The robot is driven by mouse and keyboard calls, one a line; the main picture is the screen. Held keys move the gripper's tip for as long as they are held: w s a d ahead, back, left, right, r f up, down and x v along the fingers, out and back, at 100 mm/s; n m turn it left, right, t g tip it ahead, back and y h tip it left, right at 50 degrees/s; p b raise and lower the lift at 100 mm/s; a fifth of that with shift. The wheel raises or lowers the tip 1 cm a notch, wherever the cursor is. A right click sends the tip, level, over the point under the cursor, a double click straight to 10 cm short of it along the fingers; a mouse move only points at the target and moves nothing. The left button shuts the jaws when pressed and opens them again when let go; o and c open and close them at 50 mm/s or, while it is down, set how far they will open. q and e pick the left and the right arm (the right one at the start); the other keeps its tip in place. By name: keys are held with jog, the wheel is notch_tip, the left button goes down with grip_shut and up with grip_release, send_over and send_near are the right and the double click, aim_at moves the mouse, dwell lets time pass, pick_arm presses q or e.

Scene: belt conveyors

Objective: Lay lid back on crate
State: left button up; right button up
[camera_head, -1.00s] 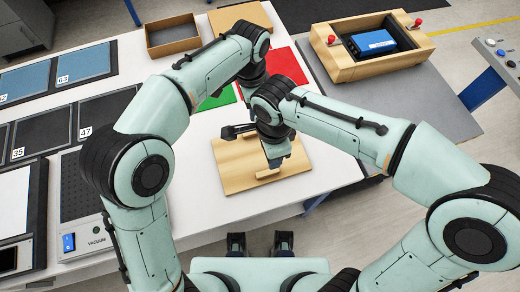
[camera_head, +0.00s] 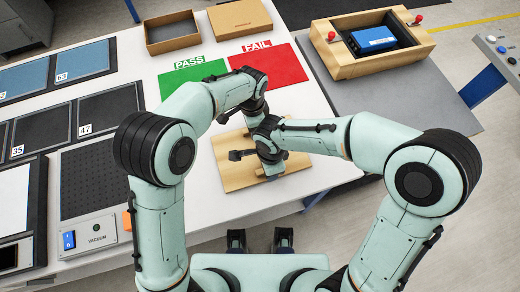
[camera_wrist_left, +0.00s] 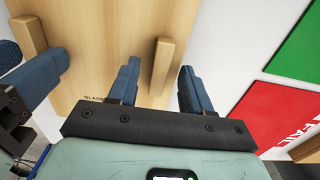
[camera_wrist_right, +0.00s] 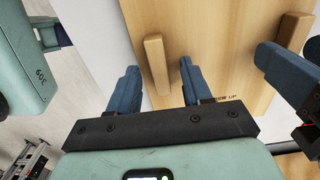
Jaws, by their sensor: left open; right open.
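The lid (camera_head: 233,179) is a flat wooden board with two raised wooden grip bars, lying on the white table. My arms hide much of it in the head view. In the left wrist view, my left gripper (camera_wrist_left: 158,88) is open, its fingers on either side of one bar (camera_wrist_left: 163,62). In the right wrist view, my right gripper (camera_wrist_right: 157,85) is open around the other bar (camera_wrist_right: 156,60). Contact with the bars cannot be told. The wooden crate (camera_head: 350,70) is open at the far right, with red knobs at its ends and a blue box (camera_head: 374,40) inside.
The crate stands on a grey surface (camera_head: 440,105) right of the white table. A green PASS area (camera_head: 190,76) and red FAIL area (camera_head: 270,64) lie beyond the lid. A cardboard tray (camera_head: 172,32) and its cover (camera_head: 238,18) lie behind. A vacuum unit (camera_head: 88,236) is at left.

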pick_arm(q)
jog(key=shift+f, duration=0.2)
pick_arm(e)
jog(key=shift+f, duration=0.15)
pick_arm(q)
grip_shut()
pick_arm(e)
grip_shut()
pick_arm(q)
jog(key=shift+r, duration=0.15)
